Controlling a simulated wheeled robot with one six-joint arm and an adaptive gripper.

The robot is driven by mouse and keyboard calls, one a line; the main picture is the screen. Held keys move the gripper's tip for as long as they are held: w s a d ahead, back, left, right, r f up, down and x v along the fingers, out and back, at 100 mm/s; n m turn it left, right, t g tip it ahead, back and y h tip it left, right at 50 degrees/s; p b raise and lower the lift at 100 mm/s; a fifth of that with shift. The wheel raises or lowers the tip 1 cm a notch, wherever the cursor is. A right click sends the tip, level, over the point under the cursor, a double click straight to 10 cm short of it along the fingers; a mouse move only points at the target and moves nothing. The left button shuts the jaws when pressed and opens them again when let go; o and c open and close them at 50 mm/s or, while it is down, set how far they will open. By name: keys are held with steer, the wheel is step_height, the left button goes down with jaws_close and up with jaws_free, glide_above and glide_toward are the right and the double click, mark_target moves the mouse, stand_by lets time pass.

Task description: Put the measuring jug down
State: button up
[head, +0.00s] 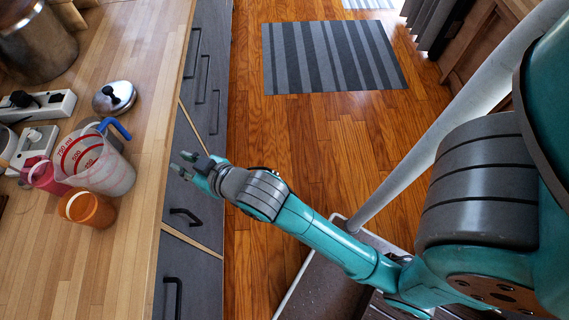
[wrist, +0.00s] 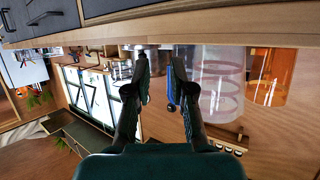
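The measuring jug (head: 112,172) is clear with red markings and a blue handle (head: 115,127). It stands on the wooden counter (head: 125,255), left of my gripper. My gripper (head: 184,165) is beside the counter's front edge, apart from the jug. In the wrist view, which appears upside down, my gripper (wrist: 159,75) is open with nothing held between its fingers. The jug (wrist: 218,85) shows there beyond the right finger, with its handle (wrist: 171,92) partly hidden by that finger.
An orange cup (head: 90,210) and a pink cup (head: 42,177) stand close to the jug. A metal lid (head: 113,98), a power strip (head: 40,107) and a large pot (head: 38,45) are farther back. The front part of the counter is clear.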

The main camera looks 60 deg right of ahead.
steer(key=s+d+f, duration=0.1)
steer(key=s+f, duration=0.1)
steer(key=s, duration=1.3)
steer(key=s+d+f+t, duration=0.1)
steer(key=s+d+f, duration=0.1)
steer(key=s, duration=1.3)
steer(key=shift+s+d+f+h, duration=0.15)
steer(key=shift+s+f+h, duration=0.25)
steer(key=shift+o, duration=0.9)
steer(key=shift+s+r, duration=0.15)
steer(key=shift+s, duration=0.2)
steer(key=shift+s+r, duration=0.1)
steer(key=shift+s, duration=0.05)
